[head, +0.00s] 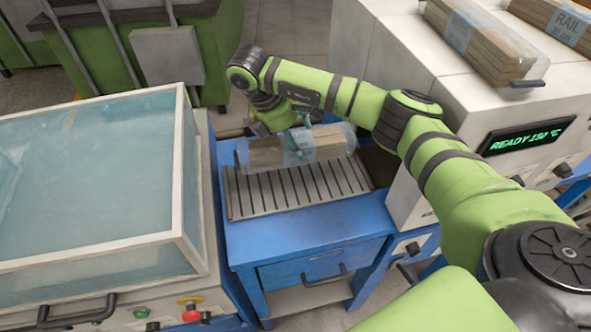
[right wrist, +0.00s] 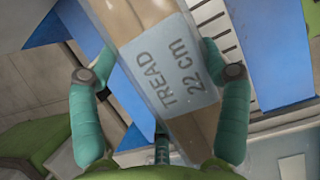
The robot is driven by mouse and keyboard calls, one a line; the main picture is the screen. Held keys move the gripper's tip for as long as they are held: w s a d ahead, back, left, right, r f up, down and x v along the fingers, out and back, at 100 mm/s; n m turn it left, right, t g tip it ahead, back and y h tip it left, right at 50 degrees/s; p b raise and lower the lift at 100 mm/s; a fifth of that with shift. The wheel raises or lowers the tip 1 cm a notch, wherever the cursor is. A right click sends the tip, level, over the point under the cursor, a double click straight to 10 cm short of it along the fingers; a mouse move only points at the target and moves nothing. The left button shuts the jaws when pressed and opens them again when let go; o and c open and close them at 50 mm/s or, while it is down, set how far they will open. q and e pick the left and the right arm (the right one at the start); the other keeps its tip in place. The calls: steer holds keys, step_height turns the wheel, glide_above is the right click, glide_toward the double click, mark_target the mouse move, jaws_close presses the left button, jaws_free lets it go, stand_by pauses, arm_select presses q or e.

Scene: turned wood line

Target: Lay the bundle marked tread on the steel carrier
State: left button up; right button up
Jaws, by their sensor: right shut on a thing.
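The bundle marked tread (head: 264,153) is wooden strips in clear wrap. In the right wrist view its pale label (right wrist: 182,76) reads "TREAD 22 cm". My right gripper (head: 299,138) is shut on it around the middle; its teal fingers (right wrist: 160,60) lie on both sides of the wrap. The steel carrier (head: 290,203) is a slatted grey plate on a blue stand. The bundle is over the carrier's back part, roughly along its length; I cannot tell whether it touches. The carrier's back edge is hidden. My left gripper is not in view.
A bundle marked rail (head: 557,27) and another wrapped bundle (head: 482,45) lie on the white machine at the right, whose display (head: 527,136) reads "READY 150 °C". A glass-topped case (head: 90,170) stands close at the carrier's left. The carrier's front slats are bare.

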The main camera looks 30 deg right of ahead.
step_height(320, 180, down, 4)
steer(key=shift+r+b, duration=0.15)
steer(key=shift+b, duration=0.2)
steer(key=shift+f, duration=0.3)
step_height(320, 180, down, 4)
steer(key=shift+r+p, duration=0.15)
steer(key=shift+p, duration=0.6)
steer(key=shift+f, duration=0.2)
steer(key=o, duration=1.5)
steer(key=shift+f, duration=0.1)
